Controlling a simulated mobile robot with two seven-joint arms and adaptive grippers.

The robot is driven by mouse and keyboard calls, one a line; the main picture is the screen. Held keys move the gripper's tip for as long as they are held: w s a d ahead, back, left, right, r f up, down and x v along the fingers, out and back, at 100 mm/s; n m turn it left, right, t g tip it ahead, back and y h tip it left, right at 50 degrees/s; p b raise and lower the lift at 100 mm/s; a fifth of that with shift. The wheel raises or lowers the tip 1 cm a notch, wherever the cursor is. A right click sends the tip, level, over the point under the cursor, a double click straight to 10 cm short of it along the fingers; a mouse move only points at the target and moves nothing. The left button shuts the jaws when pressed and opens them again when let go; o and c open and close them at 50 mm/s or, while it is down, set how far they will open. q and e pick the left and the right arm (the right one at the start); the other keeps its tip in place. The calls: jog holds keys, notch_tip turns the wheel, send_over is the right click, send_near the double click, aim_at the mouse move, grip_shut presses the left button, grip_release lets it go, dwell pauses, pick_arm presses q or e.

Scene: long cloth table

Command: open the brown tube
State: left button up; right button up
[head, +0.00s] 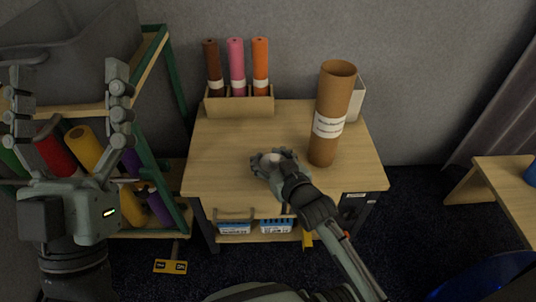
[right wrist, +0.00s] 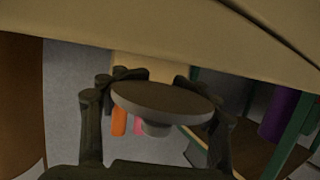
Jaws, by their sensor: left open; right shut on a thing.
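The brown tube (head: 326,140) stands upright on the right part of the small wooden table, with a white label around it. Its top end looks open, with a dark inside. My right gripper (head: 274,160) is low over the table, left of the tube and apart from it. It is shut on a round grey cap (right wrist: 165,103) with a small knob, clearest in the right wrist view between the fingers. A brown surface, likely the tube (right wrist: 20,105), shows at the left edge there. My left gripper (head: 66,82) is open and empty, raised at the left.
A wooden holder (head: 240,106) with brown, pink and orange rolls stands at the table's back. A white box (head: 357,98) is behind the tube. A green-framed shelf (head: 152,150) with coloured rolls is at left. The table's (head: 222,160) left part is clear.

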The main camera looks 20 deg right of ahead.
jog(key=shift+f, duration=0.55)
jog(key=o, duration=1.4)
jog(key=shift+o, duration=0.2)
jog(key=shift+r, duration=0.1)
